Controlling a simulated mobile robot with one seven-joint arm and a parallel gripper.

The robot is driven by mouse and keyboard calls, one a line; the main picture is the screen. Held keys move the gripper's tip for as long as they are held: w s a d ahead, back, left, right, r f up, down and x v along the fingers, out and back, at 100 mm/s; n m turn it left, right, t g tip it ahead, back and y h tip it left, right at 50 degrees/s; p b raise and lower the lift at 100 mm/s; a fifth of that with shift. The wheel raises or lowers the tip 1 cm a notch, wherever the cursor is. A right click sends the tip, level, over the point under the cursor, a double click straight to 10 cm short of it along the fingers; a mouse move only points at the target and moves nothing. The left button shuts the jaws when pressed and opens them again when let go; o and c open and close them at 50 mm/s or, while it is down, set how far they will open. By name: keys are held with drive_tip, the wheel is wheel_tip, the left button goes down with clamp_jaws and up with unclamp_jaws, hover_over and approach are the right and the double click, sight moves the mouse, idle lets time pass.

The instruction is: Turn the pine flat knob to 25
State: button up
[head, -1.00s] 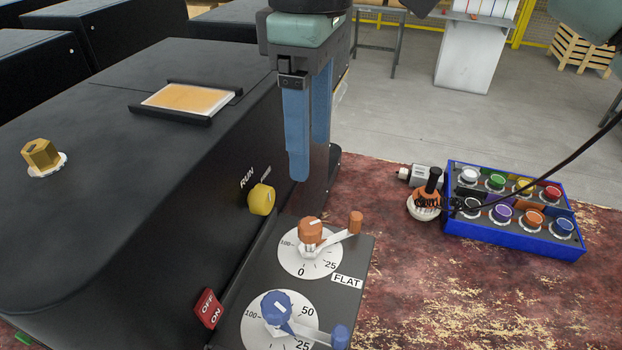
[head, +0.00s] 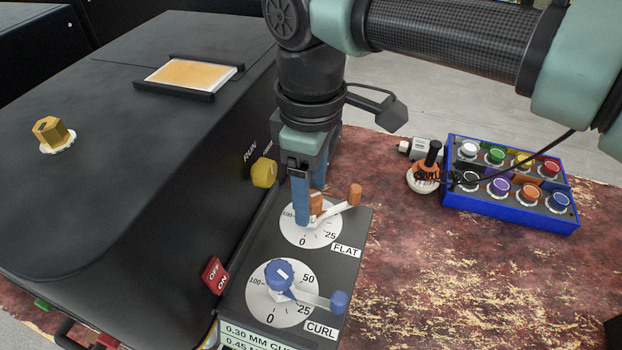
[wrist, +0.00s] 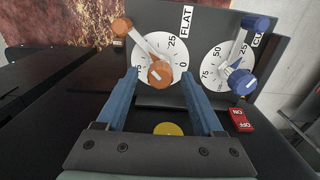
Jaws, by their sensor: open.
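The orange-brown flat knob (head: 317,206) sits on the upper white dial (head: 298,234), labelled FLAT, with a white crank arm ending in an orange grip (head: 355,194). I cannot read its exact setting. My gripper (wrist: 160,78) is open, with its two blue fingers on either side of the knob (wrist: 160,73) in the wrist view. In the head view my gripper (head: 312,208) is down at the dial, and one finger hides part of the knob. I cannot tell whether the fingers touch it.
The blue knob (head: 279,274) on the CURL dial is just below, its blue-tipped crank reaching right. A yellow RUN knob (head: 264,172) and a red OFF/ON switch (head: 214,275) are on the black machine nearby. A blue box of coloured knobs (head: 505,212) lies right.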

clamp_jaws()
drive_tip(key=shift+m+p, duration=0.3)
drive_tip(key=shift+a+r+m+p, duration=0.1)
drive_tip(key=shift+r+m+p, duration=0.05)
drive_tip(key=shift+m+p, duration=0.7)
drive_tip(key=m+p, duration=0.2)
drive_tip(key=m, duration=0.3)
drive_tip(key=m+p, duration=0.2)
drive_tip(key=m, duration=0.1)
drive_tip(key=shift+p, duration=0.35)
drive_tip(key=shift+m+p, duration=0.9)
drive_tip(key=shift+m, duration=0.55)
